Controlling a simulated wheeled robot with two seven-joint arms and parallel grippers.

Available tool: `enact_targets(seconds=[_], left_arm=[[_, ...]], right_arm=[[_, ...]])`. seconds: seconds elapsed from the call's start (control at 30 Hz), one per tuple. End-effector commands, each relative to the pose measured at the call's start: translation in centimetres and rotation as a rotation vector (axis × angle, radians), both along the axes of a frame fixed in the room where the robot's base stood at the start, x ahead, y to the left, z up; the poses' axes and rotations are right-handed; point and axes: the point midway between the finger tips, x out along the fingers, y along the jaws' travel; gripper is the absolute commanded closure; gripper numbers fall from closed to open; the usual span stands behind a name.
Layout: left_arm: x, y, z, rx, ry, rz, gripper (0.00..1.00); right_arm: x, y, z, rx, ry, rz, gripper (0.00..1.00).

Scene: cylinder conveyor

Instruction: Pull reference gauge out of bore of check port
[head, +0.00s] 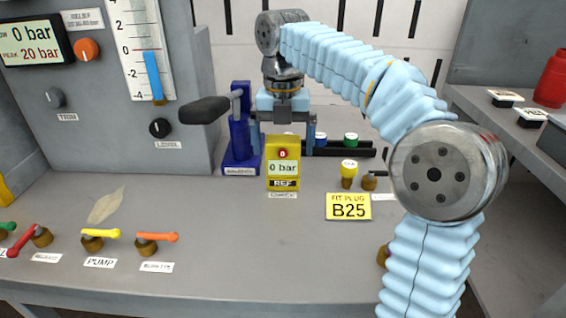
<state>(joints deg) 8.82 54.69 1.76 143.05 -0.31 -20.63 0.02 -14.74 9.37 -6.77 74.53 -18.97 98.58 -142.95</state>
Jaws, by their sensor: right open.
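The yellow reference gauge (283,162) stands upright on the bench in the middle of the head view. Its display reads 0 bar, and it has a REF label. A CHECK label lies at its foot. The check port's bore is hidden at the gauge's base, so I cannot tell how deep the gauge sits. My right gripper (283,135) is open, pointing down at the gauge's upper end, with one blue finger on each side and a gap to each. I cannot tell whether the fingers are level with it in depth. My left gripper is not in view.
A blue hand pump (239,140) with a black-gripped lever stands close left of the gauge. Capped plugs in a black rack (340,150) stand behind right. Several valve levers line the front left.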

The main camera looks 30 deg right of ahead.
Motion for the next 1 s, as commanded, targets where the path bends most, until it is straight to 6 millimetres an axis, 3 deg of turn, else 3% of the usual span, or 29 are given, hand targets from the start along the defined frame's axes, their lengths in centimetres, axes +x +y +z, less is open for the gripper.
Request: enact_targets(seconds=[0.1,0.23,0.63,1.0], left_arm=[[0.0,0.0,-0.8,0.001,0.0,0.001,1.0],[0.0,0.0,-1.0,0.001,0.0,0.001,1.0],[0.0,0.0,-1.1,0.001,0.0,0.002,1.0],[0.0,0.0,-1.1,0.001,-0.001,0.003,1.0]], right_arm=[[-0.1,0.0,-2.3,0.0,0.002,0.001,0.0],[0.0,0.0,-3.7,0.001,0.001,0.0,0.0],[0.0,0.0,-4.4,0.0,0.0,0.0,0.0],[0.0,0.0,-4.4,0.0,0.0,0.0,0.55]])
